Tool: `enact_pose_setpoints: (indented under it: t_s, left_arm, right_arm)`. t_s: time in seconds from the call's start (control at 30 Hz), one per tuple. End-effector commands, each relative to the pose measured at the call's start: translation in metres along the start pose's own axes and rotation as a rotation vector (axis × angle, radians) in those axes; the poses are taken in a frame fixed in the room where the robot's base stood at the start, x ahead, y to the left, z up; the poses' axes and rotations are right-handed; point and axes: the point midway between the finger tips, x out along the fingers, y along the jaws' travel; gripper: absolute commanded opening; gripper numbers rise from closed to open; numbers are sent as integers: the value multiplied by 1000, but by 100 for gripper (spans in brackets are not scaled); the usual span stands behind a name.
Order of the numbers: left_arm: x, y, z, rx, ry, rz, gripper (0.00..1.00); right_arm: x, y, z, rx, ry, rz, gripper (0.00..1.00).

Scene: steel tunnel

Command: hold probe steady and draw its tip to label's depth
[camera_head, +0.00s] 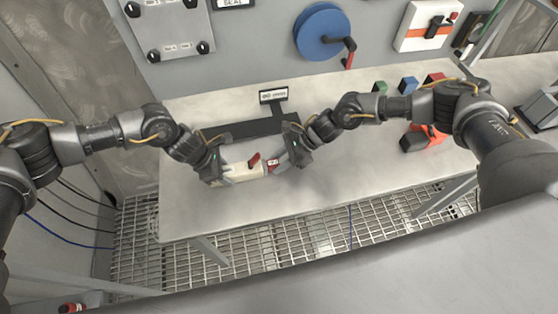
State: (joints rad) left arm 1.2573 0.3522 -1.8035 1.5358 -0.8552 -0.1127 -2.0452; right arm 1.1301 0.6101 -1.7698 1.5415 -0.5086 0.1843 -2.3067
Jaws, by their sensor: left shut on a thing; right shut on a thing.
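The probe (246,171) is a pale, cream-coloured body with red parts at its right end, above the front of the table. My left gripper (228,177) is shut on its pale left end. My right gripper (277,167) is shut on its red right part (271,164). A small red piece (254,159) stands up from the body between the two grippers. The label (273,95) is a small dark-framed sign with a white face, upright on a dark stand behind the probe. Its writing is too small to read surely. The probe's tip cannot be made out.
A dark flat bar (252,129) lies behind the grippers on the pale table (190,215). Green, blue (408,84) and red blocks stand at the back right. A blue reel (322,31) hangs on the wall.

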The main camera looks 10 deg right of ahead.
Motion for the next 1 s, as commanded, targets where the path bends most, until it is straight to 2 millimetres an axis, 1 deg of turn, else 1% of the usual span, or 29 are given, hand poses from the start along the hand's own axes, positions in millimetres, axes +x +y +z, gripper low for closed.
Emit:
enact_pose_setpoints:
  t_s: [0.03,0.1,0.27,0.5,0.6,0.9,0.93,1.0]
  left_arm:
    - [0,0,0,-1,0,1,16]
    - [0,0,0,-1,0,1,16]
    - [0,0,0,-1,0,1,16]
    - [0,0,-1,-1,1,1,16]
    - [0,0,-1,-1,2,1,16]
    - [0,0,-2,-2,3,1,16]
    - [0,0,-2,-2,3,1,16]
    - [0,0,-1,-2,3,1,16]
  right_arm:
    - [0,0,0,0,0,0,7]
    - [0,0,0,0,0,0,0]
    - [-3,0,-2,1,0,-1,0]
    - [-33,0,-34,4,2,-3,0]
    - [-41,0,-41,2,0,-2,0]
    - [-43,0,-43,0,1,-1,0]
    - [-43,0,-43,0,1,-1,32]
    - [-43,0,-43,0,1,-1,41]
